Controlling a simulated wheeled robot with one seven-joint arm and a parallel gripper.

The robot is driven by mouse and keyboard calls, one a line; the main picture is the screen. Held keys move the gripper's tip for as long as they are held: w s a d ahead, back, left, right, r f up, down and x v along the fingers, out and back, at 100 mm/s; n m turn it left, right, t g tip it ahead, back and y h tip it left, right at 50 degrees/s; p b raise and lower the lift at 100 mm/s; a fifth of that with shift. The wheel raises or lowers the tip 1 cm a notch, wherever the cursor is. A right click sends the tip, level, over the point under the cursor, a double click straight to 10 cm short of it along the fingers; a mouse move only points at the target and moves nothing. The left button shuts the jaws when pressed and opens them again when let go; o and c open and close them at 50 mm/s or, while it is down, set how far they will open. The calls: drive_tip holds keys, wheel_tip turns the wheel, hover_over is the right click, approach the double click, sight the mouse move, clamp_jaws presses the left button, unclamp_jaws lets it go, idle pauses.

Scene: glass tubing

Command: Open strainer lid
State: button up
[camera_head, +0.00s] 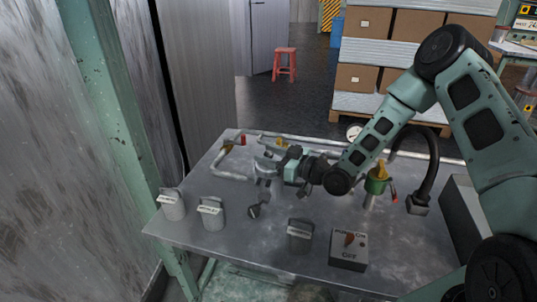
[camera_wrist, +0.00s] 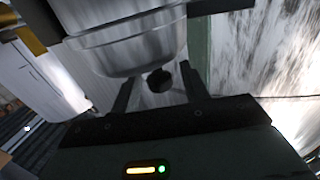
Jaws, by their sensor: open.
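My gripper (camera_head: 272,164) is over the back left part of the table, at the glass tubing (camera_head: 232,174), with its fingers apart. In the wrist view, a clear, rounded cup-like part (camera_wrist: 125,45) hangs just ahead of the fingers. A small dark knob (camera_wrist: 158,80) shows below it, between the two fingers. The fingers do not visibly grip it; I cannot tell whether they touch it. I cannot tell for sure which part is the strainer lid. In the head view, my gripper partly hides the tubing there.
Labelled canisters (camera_head: 172,206) stand along the table's left and front; another canister (camera_head: 300,236) is near the front middle. A switch box (camera_head: 348,250) sits at the front.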

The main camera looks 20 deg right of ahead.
drive_tip(key=shift+w+a, duration=0.1)
clamp_jaws()
drive_tip(key=shift+r, duration=0.15)
